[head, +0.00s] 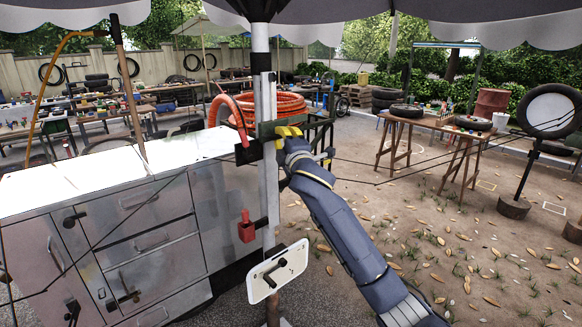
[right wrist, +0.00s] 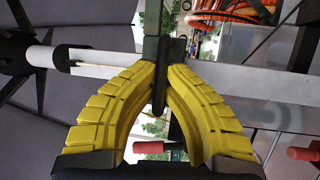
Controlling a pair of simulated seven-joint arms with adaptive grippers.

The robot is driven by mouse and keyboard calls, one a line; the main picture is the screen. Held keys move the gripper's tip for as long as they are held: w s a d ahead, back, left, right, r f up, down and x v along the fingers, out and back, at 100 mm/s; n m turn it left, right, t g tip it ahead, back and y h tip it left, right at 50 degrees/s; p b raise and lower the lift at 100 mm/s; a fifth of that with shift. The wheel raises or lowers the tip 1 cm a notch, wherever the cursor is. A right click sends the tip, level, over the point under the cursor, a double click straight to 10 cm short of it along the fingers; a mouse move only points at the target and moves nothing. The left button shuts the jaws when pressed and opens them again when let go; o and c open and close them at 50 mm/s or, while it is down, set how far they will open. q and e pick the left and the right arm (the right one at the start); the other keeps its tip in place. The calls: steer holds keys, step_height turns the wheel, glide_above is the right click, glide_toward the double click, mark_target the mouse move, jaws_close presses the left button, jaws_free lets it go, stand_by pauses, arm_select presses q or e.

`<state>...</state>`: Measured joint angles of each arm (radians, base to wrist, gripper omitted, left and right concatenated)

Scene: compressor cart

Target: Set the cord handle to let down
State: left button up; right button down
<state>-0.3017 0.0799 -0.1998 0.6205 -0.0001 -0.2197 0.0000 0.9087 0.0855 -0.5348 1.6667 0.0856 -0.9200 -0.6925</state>
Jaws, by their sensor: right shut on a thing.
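My right gripper (head: 284,133) is up at the pale umbrella pole (head: 267,190), beside a green bracket (head: 266,130) on it. In the right wrist view its yellow fingers (right wrist: 161,80) meet around a dark, narrow upright handle (right wrist: 159,92), which looks like the cord handle. The handle stands just below the green bracket (right wrist: 158,46) in that view. In the head view the fingers mostly hide the handle, and its exact setting cannot be told. My left gripper is not in view.
A white plate with a black crank (head: 278,270) is low on the pole. A metal drawer cabinet (head: 130,230) stands left, with orange hose coils (head: 285,106) behind. Thin cords cross right of the pole.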

step_height(320, 180, up, 10)
steer(key=shift+f, duration=0.2)
steer(key=c, duration=1.9)
jaws_free()
steer(key=shift+r, duration=0.1)
steer(key=shift+c, duration=0.2)
steer(key=o, duration=0.4)
steer(key=shift+o, duration=0.4)
steer(key=shift+f, duration=0.2)
steer(key=v, duration=1.2)
steer(key=shift+r, duration=0.1)
